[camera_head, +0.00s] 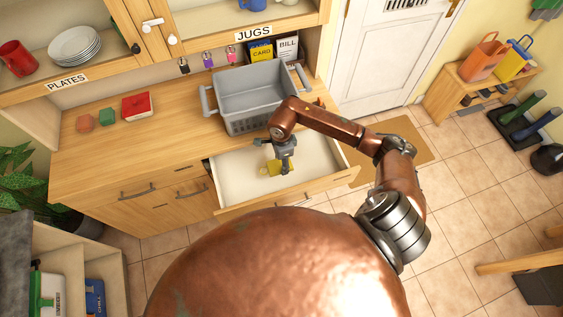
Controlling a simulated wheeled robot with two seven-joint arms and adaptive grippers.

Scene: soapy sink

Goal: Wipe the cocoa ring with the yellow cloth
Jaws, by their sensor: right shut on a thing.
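My right gripper (284,163) reaches down into an open drawer (236,182) under the wooden counter. It is shut on the yellow cloth (273,169), which shows as a small yellow patch low in the drawer, partly hidden by the fingers. I cannot tell if the cloth still touches the drawer floor. I cannot make out a cocoa ring in this view. My left gripper is not in view.
A grey plastic basket (237,94) stands on the counter (150,152) behind the drawer. The counter's front left is clear. Shelves with plates (74,46) hang above.

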